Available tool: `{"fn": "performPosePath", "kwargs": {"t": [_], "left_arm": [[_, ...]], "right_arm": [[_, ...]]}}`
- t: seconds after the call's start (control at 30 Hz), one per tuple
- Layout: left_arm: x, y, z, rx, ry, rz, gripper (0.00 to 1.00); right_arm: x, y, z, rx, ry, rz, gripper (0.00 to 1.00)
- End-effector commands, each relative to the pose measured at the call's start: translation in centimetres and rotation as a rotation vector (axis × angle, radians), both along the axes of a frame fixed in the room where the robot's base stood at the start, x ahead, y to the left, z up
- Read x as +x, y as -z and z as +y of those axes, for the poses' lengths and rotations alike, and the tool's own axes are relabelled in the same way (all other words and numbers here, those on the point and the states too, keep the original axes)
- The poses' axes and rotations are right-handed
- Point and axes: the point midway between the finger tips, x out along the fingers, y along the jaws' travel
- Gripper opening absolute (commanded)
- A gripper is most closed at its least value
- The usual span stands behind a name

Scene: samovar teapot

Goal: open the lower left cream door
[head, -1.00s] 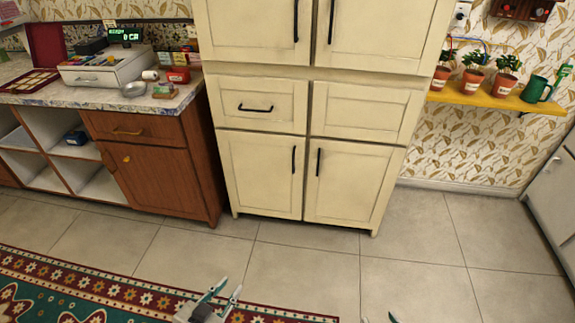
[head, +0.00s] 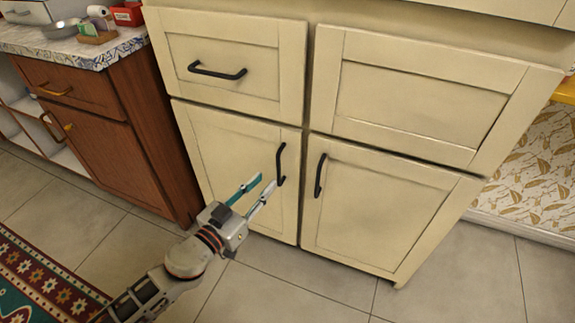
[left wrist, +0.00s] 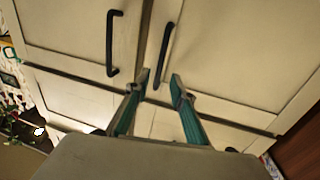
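The lower left cream door (head: 228,150) is shut, with a black vertical bar handle (head: 281,165) near its right edge. My left gripper (head: 262,186) is open and empty, in front of the door at the level of the handle's lower end and just left of it in the head view. The left wrist view looks turned over. There the same handle (left wrist: 165,55) lines up with the gap between the fingertips (left wrist: 159,80); I cannot tell whether they touch it. My right gripper is out of view.
The lower right cream door (head: 385,205) has its own handle (head: 320,175) close beside. Cream drawers (head: 235,65) are above. A brown cabinet (head: 120,150) stands on the left. Open tiled floor (head: 290,275) lies in front, with a patterned rug (head: 40,280) at left.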

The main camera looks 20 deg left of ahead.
Motion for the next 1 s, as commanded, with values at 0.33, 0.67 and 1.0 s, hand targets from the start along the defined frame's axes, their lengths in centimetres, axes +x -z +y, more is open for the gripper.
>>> {"fn": "performPosePath", "kwargs": {"t": [0.33, 0.67, 1.0], "left_arm": [[4.6, -0.7, -1.0, 0.0, 0.001, -0.011, 0.24], [7.5, -0.3, -1.7, -0.001, 0.0, -0.006, 0.24], [7.6, -0.3, -1.7, -0.001, 0.0, -0.005, 0.11]], "right_arm": [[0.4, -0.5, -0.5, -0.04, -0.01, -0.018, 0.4], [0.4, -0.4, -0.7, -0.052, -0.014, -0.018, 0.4], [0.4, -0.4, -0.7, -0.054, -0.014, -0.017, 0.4]]}}
